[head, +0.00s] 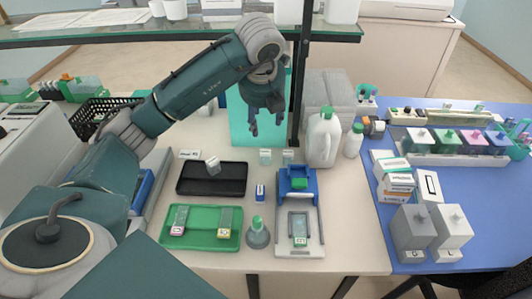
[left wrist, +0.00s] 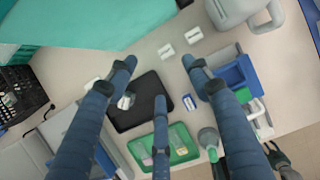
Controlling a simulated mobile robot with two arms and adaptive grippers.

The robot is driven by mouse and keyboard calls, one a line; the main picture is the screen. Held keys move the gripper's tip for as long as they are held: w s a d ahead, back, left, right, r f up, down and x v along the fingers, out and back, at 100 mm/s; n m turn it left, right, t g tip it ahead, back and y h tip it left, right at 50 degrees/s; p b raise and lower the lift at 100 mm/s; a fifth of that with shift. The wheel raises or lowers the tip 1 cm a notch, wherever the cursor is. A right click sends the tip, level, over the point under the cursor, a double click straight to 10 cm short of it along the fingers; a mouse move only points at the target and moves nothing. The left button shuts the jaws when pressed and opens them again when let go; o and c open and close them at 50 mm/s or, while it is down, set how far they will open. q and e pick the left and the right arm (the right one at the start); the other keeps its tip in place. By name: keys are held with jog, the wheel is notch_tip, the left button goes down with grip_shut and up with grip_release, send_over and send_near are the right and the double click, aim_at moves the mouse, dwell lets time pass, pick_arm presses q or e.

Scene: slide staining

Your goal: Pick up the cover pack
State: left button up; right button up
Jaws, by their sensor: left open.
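A small blue-and-white box (head: 260,193), which looks like the cover pack, stands on the pale table between the black tray (head: 212,190) and the blue-topped device (head: 298,212). It also shows in the left wrist view (left wrist: 188,102). My left gripper (head: 265,124) is open and empty, raised above the back of the table with its fingers down. In the left wrist view its spread fingers (left wrist: 158,76) show with the box beyond them, apart from it. Dark finger-like parts at the lower right (head: 408,286) seem to be my right gripper; their opening is unclear.
A green tray (head: 201,242) with two slides and a grey bottle (head: 257,235) stand in front of the box. Small white blocks (head: 265,156) stand behind. A white jug (head: 323,138), a dark post and an overhead shelf (head: 180,32) are near the left gripper.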

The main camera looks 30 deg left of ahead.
pick_arm(q)
notch_tip(320, 180, down, 3)
jog(key=b, duration=0.4)
send_over(265, 153)
jog(key=s, duration=0.2)
jog(key=f, duration=0.6)
jog(key=d+f, duration=0.1)
jog(key=f, duration=0.2)
jog(key=shift+w, duration=0.2)
jog(key=p+x, duration=0.1)
jog(key=x, duration=0.2)
jog(key=shift+w+f, duration=0.1)
jog(key=shift+f, duration=0.2)
jog(key=shift+w+a+f, duration=0.15)
jog(key=shift+w+f, duration=0.1)
jog(key=shift+f, duration=0.25)
jog(key=shift+s, duration=0.1)
jog(key=c, duration=1.1)
pick_arm(e)
jog(key=f, duration=0.2)
jog(key=s+f, duration=0.1)
jog(key=f, duration=0.1)
jog(key=shift+d, duration=0.4)
